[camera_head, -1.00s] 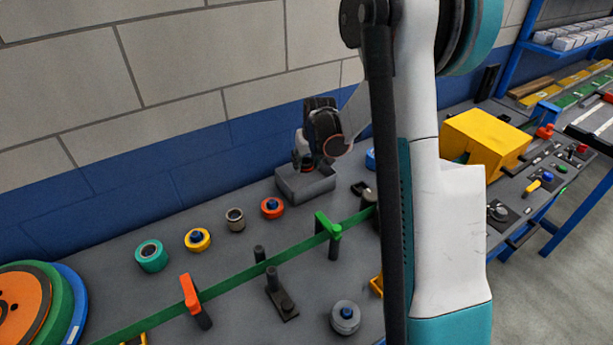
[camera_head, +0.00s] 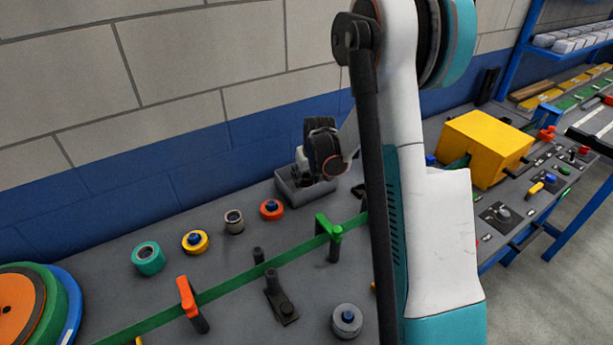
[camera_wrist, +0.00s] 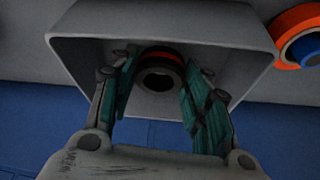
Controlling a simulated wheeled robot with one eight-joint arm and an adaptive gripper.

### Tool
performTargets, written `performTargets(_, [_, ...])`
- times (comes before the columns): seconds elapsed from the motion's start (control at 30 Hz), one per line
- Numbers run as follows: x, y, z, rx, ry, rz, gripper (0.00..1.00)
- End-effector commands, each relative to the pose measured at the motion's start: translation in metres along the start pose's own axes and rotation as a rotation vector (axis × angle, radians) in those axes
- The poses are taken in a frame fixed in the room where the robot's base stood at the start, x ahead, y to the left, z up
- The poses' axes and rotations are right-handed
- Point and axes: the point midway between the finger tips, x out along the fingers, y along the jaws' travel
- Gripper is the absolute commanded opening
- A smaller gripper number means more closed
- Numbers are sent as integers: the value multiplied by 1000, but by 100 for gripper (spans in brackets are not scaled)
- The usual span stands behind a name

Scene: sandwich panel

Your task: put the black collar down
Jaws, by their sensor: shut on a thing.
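The black collar (camera_wrist: 158,84) is a dark ring with an orange band, seen between my fingers in the wrist view. My gripper (camera_wrist: 160,72) has teal-padded fingers on both sides of the collar and is shut on it. Both are within the walls of an open grey bin (camera_wrist: 75,48) in the wrist view. In the head view my gripper (camera_head: 318,170) reaches down into the grey bin (camera_head: 302,196), and the collar is hidden there. Whether the collar touches the bin floor I cannot tell.
An orange ring with a blue centre (camera_head: 271,209) stands close to the bin. A brown ring (camera_head: 234,222), a yellow ring (camera_head: 195,242) and a teal ring (camera_head: 148,258) stand farther left. A green belt (camera_head: 250,283) crosses the bench in front. The wall (camera_head: 150,190) is behind.

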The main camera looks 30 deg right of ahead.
Motion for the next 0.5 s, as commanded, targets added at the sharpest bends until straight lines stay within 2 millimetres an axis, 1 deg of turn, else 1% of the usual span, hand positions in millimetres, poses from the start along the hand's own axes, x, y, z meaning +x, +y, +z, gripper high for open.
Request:
performTargets(0.17, [6, 0, 2, 0, 0, 0, 18])
performTargets(0.27, [5, 0, 2, 0, 0, 0, 18])
performTargets(0.3, [5, 0, 2, 0, 0, 0, 53])
performTargets(0.33, [5, 0, 2, 0, 0, 0, 59])
performTargets(0.37, [5, 0, 2, 0, 0, 0, 64])
performTargets(0.5, [4, 0, 2, 0, 0, 0, 64])
